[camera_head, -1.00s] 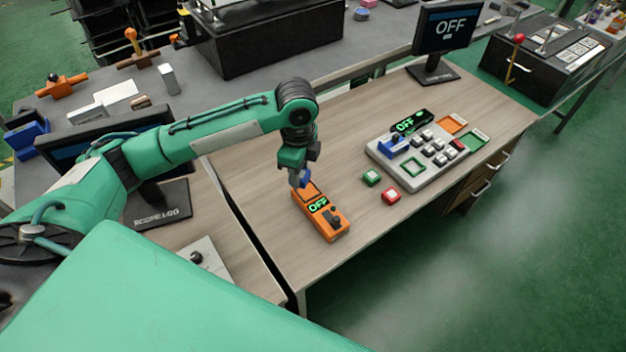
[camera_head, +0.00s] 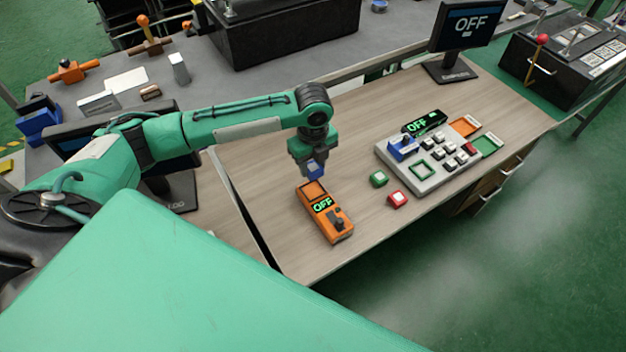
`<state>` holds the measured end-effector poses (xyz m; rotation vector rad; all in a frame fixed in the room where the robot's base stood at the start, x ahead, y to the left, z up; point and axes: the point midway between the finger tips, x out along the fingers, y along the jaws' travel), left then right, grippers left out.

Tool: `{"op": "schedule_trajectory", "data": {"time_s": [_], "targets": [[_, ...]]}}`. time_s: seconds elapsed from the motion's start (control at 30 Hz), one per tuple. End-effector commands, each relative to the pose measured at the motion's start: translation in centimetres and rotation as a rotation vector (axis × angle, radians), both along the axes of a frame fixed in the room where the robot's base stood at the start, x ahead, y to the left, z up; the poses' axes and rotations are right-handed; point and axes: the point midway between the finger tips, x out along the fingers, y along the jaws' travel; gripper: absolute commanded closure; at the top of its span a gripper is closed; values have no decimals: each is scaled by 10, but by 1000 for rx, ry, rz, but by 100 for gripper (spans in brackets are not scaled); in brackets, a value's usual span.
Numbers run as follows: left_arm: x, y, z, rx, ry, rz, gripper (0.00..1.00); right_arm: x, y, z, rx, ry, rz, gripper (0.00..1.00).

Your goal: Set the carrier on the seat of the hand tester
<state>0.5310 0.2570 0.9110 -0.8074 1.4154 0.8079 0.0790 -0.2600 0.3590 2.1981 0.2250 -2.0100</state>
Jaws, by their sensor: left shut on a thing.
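The hand tester (camera_head: 338,228) is an orange handheld box lying on the wooden table. Its small screen reads OFF in green, and a dark knob sits at its near end. My left gripper (camera_head: 314,174) points down just behind the tester's far end. It is shut on a small blue piece, the carrier (camera_head: 315,168), which is mostly hidden by the fingers. The carrier appears just above the tester's far end, where an orange-framed recess, the seat (camera_head: 312,189), shows. I cannot tell whether they touch. My right gripper is not in view.
A grey panel (camera_head: 425,187) with white keys, a blue fixture (camera_head: 402,147) and an OFF display stands to the right. A monitor (camera_head: 467,30) reading OFF stands behind.

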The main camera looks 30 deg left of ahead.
Motion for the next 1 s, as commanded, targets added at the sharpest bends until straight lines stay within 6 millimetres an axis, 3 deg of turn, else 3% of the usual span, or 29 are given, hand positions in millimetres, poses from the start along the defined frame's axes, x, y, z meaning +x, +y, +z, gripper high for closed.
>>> {"op": "schedule_trajectory", "data": {"time_s": [0.13, 0.37, 0.6, 0.97, 1.0], "targets": [[-1, 0, -27, 0, 2, 1, 84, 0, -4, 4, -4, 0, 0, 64], [0, 0, -44, 0, 0, 2, 84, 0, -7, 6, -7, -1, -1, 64], [0, 0, -77, 1, 2, 2, 84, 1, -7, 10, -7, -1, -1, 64], [0, 0, -83, -1, -1, 1, 84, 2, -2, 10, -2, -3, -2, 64], [0, 0, -84, -1, -1, 1, 61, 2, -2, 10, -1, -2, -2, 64]]}}
